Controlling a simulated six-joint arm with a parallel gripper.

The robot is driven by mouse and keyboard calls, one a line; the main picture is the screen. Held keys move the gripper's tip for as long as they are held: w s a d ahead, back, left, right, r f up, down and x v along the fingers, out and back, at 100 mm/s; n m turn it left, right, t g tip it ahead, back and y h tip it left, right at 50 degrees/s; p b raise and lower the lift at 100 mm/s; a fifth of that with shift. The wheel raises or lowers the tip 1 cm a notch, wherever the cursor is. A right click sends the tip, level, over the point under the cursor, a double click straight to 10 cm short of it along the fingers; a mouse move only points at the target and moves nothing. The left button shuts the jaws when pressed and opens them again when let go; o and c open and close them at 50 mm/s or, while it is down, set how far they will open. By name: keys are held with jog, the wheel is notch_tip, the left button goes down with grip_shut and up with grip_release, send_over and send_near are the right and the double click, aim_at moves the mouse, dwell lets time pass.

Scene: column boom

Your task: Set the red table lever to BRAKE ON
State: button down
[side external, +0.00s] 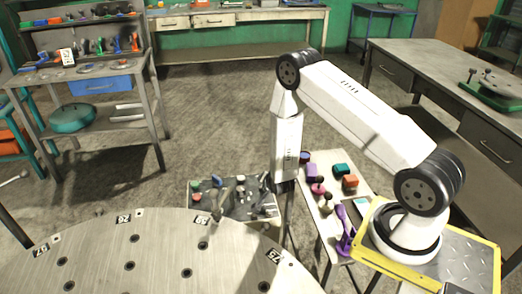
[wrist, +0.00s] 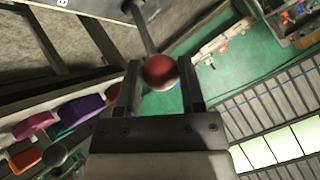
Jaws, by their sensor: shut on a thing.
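A red ball knob (wrist: 160,72) sits between the two fingers of my gripper (wrist: 159,82) in the wrist view. My gripper is shut on this knob of the red table lever. The lever's grey shaft (wrist: 141,27) runs from the knob toward the top of the picture. In the side view my gripper (side external: 266,182) is small and dark, low beside the far edge of the round metal table (side external: 150,262). The knob cannot be made out there. No BRAKE ON marking is readable, so the lever's setting cannot be told.
A board with several small parts (side external: 205,193) stands just behind the round table. A narrow side table (side external: 325,215) holds coloured blocks and a purple item (side external: 345,232), close to the right of my gripper. Shelves and benches stand farther back, with open floor between.

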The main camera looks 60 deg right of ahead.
jog(key=shift+s+a+f, duration=0.1)
jog(key=shift+s+f, duration=0.25)
jog(key=shift+s, duration=0.05)
jog(key=shift+c, duration=2.2)
grip_release()
jog(key=shift+o, duration=1.1)
jog(key=shift+w+r, duration=0.1)
jog(key=shift+w, duration=0.05)
jog(key=shift+r, duration=0.15)
jog(key=v, duration=0.7)
jog(key=shift+s+r, duration=0.15)
jog(key=shift+s, duration=0.05)
jog(key=shift+a, duration=0.15)
